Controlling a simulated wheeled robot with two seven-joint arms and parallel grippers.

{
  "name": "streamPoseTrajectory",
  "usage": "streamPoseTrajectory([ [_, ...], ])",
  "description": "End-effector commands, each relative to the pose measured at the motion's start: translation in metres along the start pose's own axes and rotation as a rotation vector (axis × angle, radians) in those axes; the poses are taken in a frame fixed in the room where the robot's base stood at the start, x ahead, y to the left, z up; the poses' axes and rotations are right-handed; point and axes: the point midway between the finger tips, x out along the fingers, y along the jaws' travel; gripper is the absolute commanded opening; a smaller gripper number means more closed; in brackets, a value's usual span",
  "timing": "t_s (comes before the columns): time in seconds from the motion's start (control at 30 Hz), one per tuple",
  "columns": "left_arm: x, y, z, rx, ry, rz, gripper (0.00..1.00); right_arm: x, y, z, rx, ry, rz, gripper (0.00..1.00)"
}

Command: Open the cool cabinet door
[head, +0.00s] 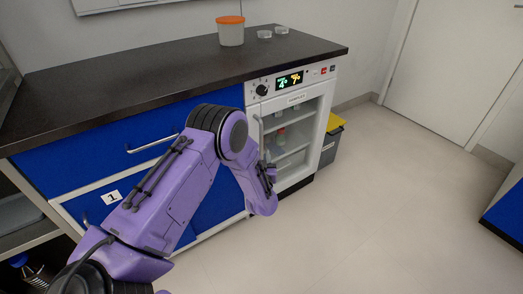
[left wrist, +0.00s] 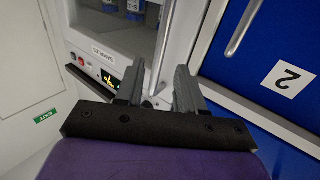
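The cool cabinet (head: 292,126) is a white unit with a glass door, a dial and a lit display, under the right end of the counter. Its door (head: 312,122) looks closed. A grey upright handle (head: 260,132) runs along the door's left edge. It also shows in the left wrist view (left wrist: 163,42), where it runs down towards the gap between my fingers. My left gripper (left wrist: 160,88) is open, its two grey fingers apart, close to the handle; I cannot tell whether they touch it. In the head view the left gripper (head: 268,174) is partly hidden by my purple wrist.
Blue drawers with a metal handle (head: 152,142) stand left of the cabinet. An orange-lidded tub (head: 230,32) and small clear dishes (head: 273,32) stand on the dark counter (head: 130,72). A grey bin with yellow lid (head: 333,138) stands right of the cabinet. The floor in front is clear.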

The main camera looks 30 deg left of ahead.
Motion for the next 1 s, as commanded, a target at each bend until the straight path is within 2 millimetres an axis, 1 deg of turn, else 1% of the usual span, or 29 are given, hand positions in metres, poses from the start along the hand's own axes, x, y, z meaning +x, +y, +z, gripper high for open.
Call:
streamPoseTrajectory([
  [0.03, 0.011, -0.002, 0.0, -0.002, 0.002, -0.005, 0.38, 0.002, 0.0, 0.001, 0.0, 0.0, 0.0, 0.43],
  [0.2, 0.05, -0.002, 0.002, -0.002, 0.0, -0.004, 0.38, 0.008, -0.001, 0.003, 0.0, 0.0, 0.0, 0.43],
  [0.33, 0.072, -0.002, 0.002, 0.0, -0.002, -0.002, 0.38, 0.012, -0.001, 0.005, 0.0, 0.0, 0.0, 0.43],
  [0.4, 0.079, -0.002, 0.002, 0.0, -0.003, -0.002, 0.38, 0.013, -0.001, 0.005, 0.0, 0.0, 0.0, 0.43],
  [0.5, 0.084, -0.002, 0.001, 0.001, -0.003, -0.001, 0.38, 0.013, -0.001, 0.005, 0.0, 0.0, 0.0, 0.43],
  [0.7, 0.084, -0.002, 0.001, 0.002, -0.004, 0.0, 0.38, 0.013, -0.001, 0.005, 0.0, 0.0, 0.0, 0.43],
  [0.73, 0.084, -0.002, 0.001, 0.002, -0.004, 0.0, 0.35, 0.013, -0.001, 0.005, 0.0, 0.0, 0.0, 0.43],
  [0.77, 0.084, -0.002, 0.001, 0.002, -0.004, 0.0, 0.25, 0.013, -0.001, 0.005, 0.0, 0.0, 0.0, 0.43],
  [0.8, 0.084, -0.002, 0.001, 0.002, -0.004, 0.0, 0.12, 0.013, -0.001, 0.005, 0.0, 0.0, 0.0, 0.43],
  [0.83, 0.084, -0.002, 0.001, 0.002, -0.004, 0.0, 0.02, 0.013, -0.001, 0.005, 0.0, 0.0, 0.0, 0.43],
  [0.87, 0.084, -0.002, 0.001, 0.001, -0.004, 0.0, 0.0, 0.013, -0.001, 0.005, 0.0, 0.0, 0.0, 0.43],
  [1.0, 0.083, -0.001, 0.001, 0.001, -0.004, 0.0, 0.0, 0.013, -0.001, 0.005, 0.0, 0.0, 0.0, 0.43],
])
